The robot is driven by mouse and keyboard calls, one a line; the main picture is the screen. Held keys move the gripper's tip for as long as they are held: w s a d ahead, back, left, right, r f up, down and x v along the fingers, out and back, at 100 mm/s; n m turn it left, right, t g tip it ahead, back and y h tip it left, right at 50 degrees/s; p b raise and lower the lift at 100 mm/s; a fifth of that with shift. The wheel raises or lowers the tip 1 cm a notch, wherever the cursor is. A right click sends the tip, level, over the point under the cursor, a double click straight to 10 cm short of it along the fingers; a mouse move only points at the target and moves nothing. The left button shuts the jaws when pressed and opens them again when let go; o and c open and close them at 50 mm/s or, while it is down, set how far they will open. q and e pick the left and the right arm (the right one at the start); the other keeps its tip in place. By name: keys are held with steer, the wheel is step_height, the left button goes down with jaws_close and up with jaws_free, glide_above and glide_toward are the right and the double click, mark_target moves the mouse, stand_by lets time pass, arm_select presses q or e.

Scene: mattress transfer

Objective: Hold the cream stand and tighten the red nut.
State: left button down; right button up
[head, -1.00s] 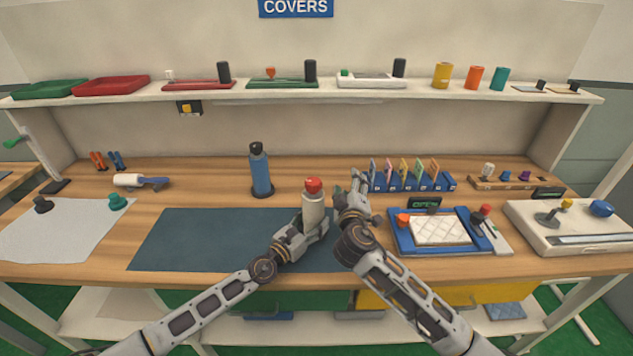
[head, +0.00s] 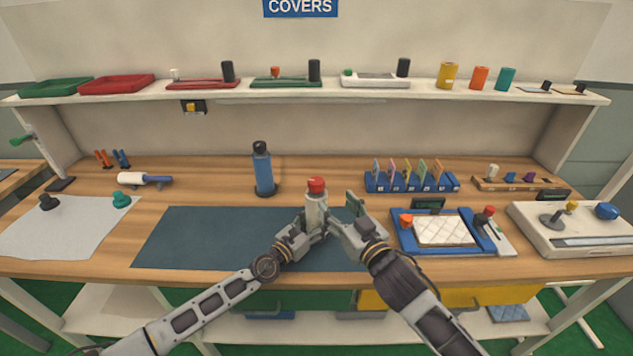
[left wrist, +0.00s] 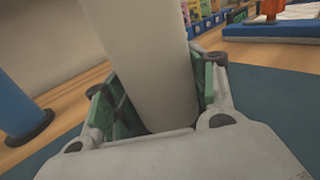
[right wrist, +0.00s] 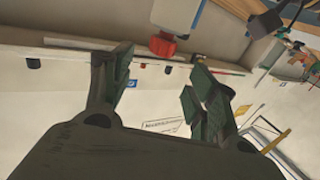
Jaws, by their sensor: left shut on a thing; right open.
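The cream stand (head: 315,212) is upright at the middle of the bench, with the red nut (head: 316,185) on its top. My left gripper (head: 309,228) is shut on the stand's body. In the left wrist view the stand (left wrist: 155,70) passes between the green-padded fingers. My right gripper (head: 346,213) is open and empty just right of the stand, below the nut's level in the picture. In the right wrist view the red nut (right wrist: 163,46) shows beyond the open fingers (right wrist: 160,75), apart from them.
A dark mat (head: 200,238) lies under the work area. A blue bottle (head: 263,172) stands behind left. A blue tray with a quilted pad (head: 443,230) lies close to the right arm. A card rack (head: 411,184) stands behind it. The mat's left part is clear.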

mark_target(320, 185)
steer(key=shift+s+r, duration=0.1)
steer(key=shift+s, duration=0.05)
steer(key=shift+a, duration=0.1)
stand_by(0.3)
steer(key=shift+x, duration=6.05)
steer(key=shift+c, duration=0.2)
steer(key=c, duration=1)
